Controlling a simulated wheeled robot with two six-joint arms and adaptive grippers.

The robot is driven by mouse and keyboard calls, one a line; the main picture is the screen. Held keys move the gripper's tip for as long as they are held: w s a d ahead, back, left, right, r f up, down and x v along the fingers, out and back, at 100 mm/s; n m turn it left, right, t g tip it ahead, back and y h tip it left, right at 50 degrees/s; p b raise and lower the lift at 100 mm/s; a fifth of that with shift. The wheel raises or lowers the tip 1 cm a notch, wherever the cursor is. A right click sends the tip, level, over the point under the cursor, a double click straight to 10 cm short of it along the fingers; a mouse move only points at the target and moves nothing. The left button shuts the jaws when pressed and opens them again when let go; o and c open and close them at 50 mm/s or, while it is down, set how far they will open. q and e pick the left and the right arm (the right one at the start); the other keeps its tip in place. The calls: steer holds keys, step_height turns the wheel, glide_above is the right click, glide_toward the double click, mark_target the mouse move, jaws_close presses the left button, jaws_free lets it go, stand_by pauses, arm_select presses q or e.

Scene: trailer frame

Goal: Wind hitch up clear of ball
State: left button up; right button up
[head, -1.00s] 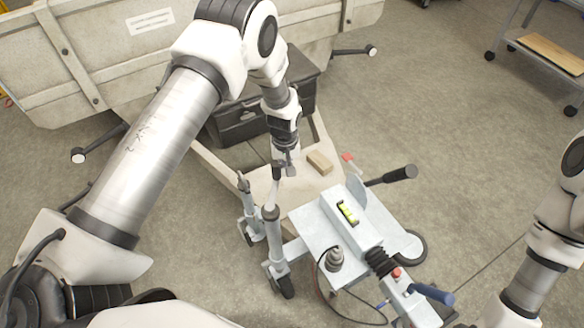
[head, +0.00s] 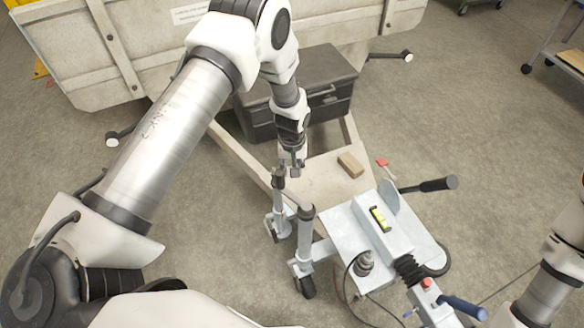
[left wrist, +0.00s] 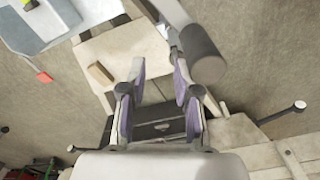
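The grey steel drawbar plate (head: 345,225) carries a black bellows (head: 408,268) leading to the hitch (head: 428,292), which has a red button and a blue-gripped lever (head: 462,307). I cannot make out the ball. Left of the plate stands a grey post (head: 305,245) with a small dark wheel. A dark upright grip (head: 279,178) is just left of it, above another grey wheeled leg. My left gripper (head: 291,168) is right beside that grip. In the left wrist view its fingers (left wrist: 158,72) are apart and empty, with a dark cylindrical grip (left wrist: 206,55) close by the right finger. My right gripper is out of view.
The trailer body (head: 130,45) and a black toolbox (head: 345,75) stand behind. A wood block (head: 350,164) lies on the trailer's front deck. A black-gripped lever (head: 435,186) sticks out rightward. A trolley (head: 560,55) stands far right.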

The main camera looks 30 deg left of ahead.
arm_select(q)
steer(key=o, duration=0.8)
steer(key=shift+s+a+f, duration=0.1)
steer(key=shift+s+f, duration=0.05)
steer(key=shift+s, duration=0.1)
step_height(320, 180, up, 8)
steer(key=p, duration=0.5)
